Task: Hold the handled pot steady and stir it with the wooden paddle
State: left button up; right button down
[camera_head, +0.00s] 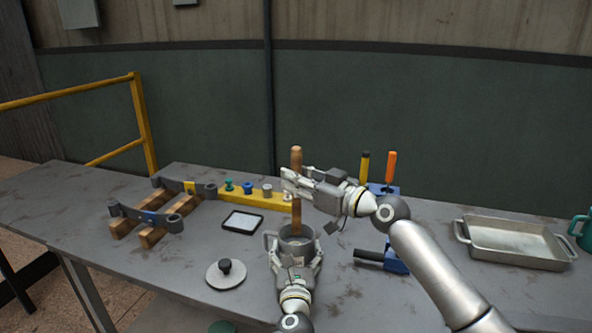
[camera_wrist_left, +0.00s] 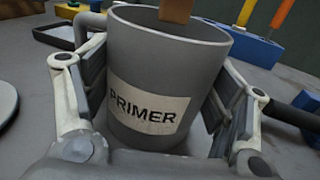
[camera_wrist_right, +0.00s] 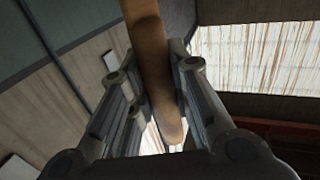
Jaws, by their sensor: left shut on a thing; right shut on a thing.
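The grey handled pot (camera_head: 296,231) stands on the table; in the left wrist view the pot (camera_wrist_left: 125,75) shows a PRIMER label and a handle at its left. My left gripper (camera_head: 297,262) is shut on the pot, one finger on each side. The wooden paddle (camera_head: 296,158) is upright, its lower end inside the pot; that end also shows in the left wrist view (camera_wrist_left: 176,10). My right gripper (camera_head: 290,184) is shut on the paddle's shaft above the pot. The right wrist view shows the shaft (camera_wrist_right: 150,65) between the fingers. The pot's inside is mostly hidden.
A round lid with a black knob (camera_head: 226,274) lies left of the pot. A black-rimmed tray (camera_head: 242,222), a yellow rack (camera_head: 250,194) and spring links on wooden blocks (camera_head: 150,235) lie behind left. Blue tool holders (camera_head: 397,262) and a metal pan (camera_head: 515,243) are at right.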

aim_at(297, 212)
jog(key=shift+f, duration=4.25)
jog(key=c, duration=1.9)
grip_release()
jog(key=shift+c, duration=0.2)
grip_shut()
